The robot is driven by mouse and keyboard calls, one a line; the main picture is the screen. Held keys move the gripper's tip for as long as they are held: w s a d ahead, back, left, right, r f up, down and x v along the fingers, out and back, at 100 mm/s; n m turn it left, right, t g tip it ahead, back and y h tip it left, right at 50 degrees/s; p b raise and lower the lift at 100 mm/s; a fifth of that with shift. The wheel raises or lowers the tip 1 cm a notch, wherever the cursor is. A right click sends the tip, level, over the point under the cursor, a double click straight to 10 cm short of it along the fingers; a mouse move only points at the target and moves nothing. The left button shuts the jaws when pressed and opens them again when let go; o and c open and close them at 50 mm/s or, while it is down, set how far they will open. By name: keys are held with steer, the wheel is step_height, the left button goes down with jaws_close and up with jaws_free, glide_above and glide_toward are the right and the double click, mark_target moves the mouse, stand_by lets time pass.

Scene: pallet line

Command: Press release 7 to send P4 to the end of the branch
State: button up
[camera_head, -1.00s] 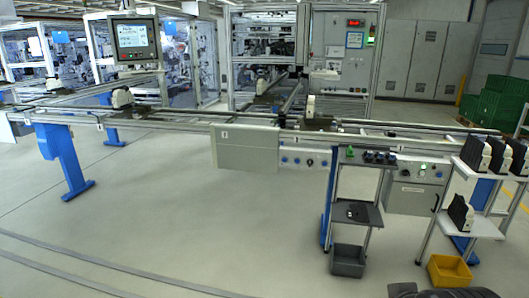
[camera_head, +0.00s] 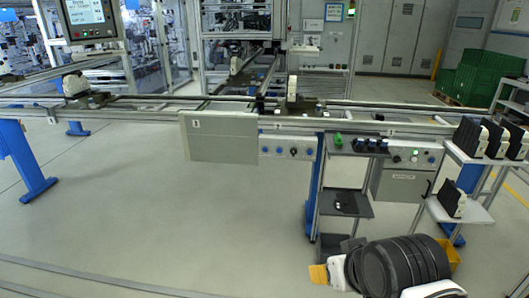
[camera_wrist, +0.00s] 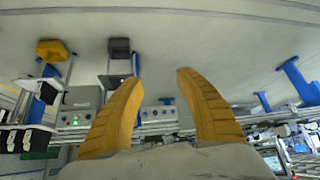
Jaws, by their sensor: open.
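A strip with blue knobs or buttons (camera_head: 290,150) is mounted under the front conveyor. To its right is a grey control box (camera_head: 404,157) with small buttons and a lit lamp. I cannot read a number 7 on any button. One pallet with a white part (camera_head: 291,98) stands on the conveyor near the centre. Another pallet with a pale part (camera_head: 77,86) stands at the left. I cannot tell which is P4. My gripper (camera_head: 318,273) is low at the bottom right, apart from the panels. In the wrist view its two yellow fingers (camera_wrist: 158,76) are spread and empty.
A stand with a dark tray (camera_head: 352,203) is before the panels. A white shelf (camera_head: 470,210) with dark boxes is at the right. A yellow bin (camera_wrist: 52,49) and a grey bin (camera_wrist: 118,48) show in the wrist view. The floor at left is clear.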

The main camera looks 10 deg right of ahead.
steer(key=shift+c, duration=0.5)
steer(key=shift+w, duration=0.1)
jaws_close()
stand_by(0.7)
